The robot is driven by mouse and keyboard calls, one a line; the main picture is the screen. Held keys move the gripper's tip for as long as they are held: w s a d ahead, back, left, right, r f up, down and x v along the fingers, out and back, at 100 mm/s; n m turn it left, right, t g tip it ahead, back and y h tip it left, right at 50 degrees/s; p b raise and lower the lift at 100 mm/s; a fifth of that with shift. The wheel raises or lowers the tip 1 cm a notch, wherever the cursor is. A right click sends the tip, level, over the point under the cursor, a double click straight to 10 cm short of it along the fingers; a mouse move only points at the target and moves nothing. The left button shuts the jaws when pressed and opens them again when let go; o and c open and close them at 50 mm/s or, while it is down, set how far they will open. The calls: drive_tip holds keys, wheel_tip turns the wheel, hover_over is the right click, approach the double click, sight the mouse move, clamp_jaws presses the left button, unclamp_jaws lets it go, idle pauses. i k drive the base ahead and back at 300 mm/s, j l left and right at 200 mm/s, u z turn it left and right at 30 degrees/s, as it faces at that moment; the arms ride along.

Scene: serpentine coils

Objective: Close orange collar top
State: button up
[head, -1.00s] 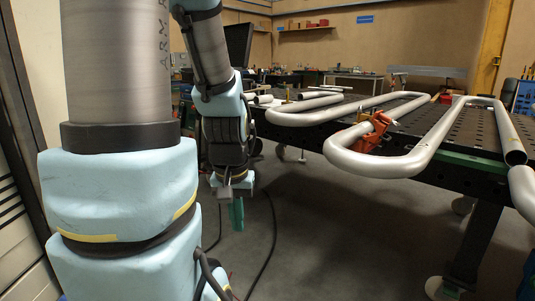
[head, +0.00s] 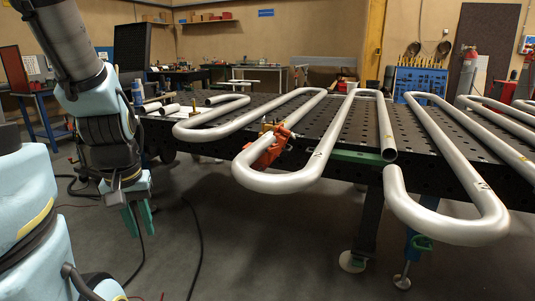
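The orange collar (head: 268,148) sits around a bend-side leg of the silver serpentine pipe (head: 275,183), near the table's front edge in the head view. A small brass-coloured part shows at its top; the collar is too small to tell how its top half stands. My gripper (head: 139,220) hangs at the left with teal fingers pointing down, well left of the collar and lower than the table top. It touches nothing. The gap between its fingers is not clear.
The black perforated table (head: 340,135) carries the coils, which overhang its front edge. Table legs stand below. The floor (head: 240,235) between my gripper and table is clear except for cables.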

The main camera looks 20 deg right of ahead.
sight(283, 138)
drive_tip(key=l+u, duration=0.15)
drive_tip(key=u, duration=0.2)
drive_tip(key=l+u, duration=0.15)
drive_tip(key=u, duration=0.2)
drive_tip(key=k+l+u, duration=0.1)
drive_tip(key=u, duration=0.25)
drive_tip(key=k+l+u, duration=0.3)
drive_tip(key=k+l, duration=0.15)
drive_tip(key=l, duration=0.15)
drive_tip(key=k+l+u, duration=0.3)
drive_tip(key=k+l, duration=0.5)
